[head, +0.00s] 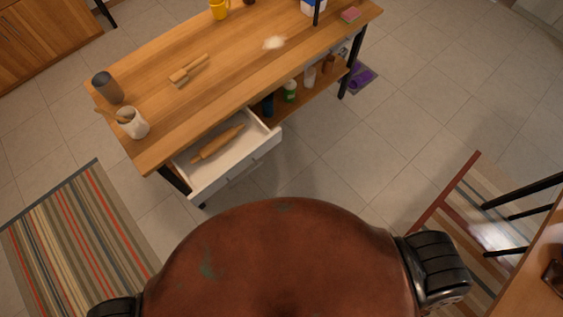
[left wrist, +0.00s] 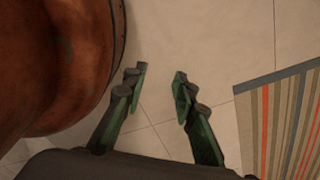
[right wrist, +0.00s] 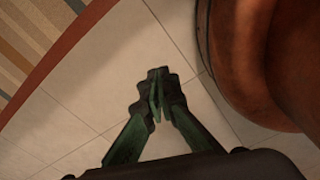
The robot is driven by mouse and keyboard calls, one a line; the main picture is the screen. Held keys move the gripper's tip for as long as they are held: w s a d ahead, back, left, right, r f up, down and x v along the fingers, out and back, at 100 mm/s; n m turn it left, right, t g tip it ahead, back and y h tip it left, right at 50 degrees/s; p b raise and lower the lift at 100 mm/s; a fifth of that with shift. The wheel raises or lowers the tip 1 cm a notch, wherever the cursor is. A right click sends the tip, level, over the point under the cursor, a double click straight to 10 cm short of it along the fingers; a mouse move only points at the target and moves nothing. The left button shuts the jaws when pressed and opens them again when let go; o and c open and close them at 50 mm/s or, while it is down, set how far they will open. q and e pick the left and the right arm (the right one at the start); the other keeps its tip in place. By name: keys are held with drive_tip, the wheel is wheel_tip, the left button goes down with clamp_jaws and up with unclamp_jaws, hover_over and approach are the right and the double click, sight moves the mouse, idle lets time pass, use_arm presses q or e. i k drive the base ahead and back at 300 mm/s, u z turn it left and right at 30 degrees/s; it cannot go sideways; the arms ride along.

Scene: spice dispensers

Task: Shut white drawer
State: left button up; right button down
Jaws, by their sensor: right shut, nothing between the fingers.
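The white drawer (head: 240,167) is pulled out from under the front left part of the wooden table (head: 225,85). A wooden rolling pin (head: 217,144) lies inside it. The drawer front faces my body, and a handle shows faintly on it. My left gripper (left wrist: 160,78) is open and empty above the tiled floor in the left wrist view. My right gripper (right wrist: 157,80) is shut with nothing in it, also above the floor, in the right wrist view. Neither gripper shows in the head view, and both are away from the drawer.
On the table stand a white jar (head: 133,123), a dark cup (head: 107,87) and a yellow mug (head: 219,9). A lower shelf (head: 312,92) holds several bottles. Striped rugs lie at left (head: 75,235) and right (head: 480,215). Tiled floor before the drawer is clear.

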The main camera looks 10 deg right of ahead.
sight(206, 177)
drive_tip(key=z, duration=0.8)
drive_tip(key=k, duration=0.85)
drive_tip(key=u, duration=1.1)
drive_tip(key=i, duration=0.55)
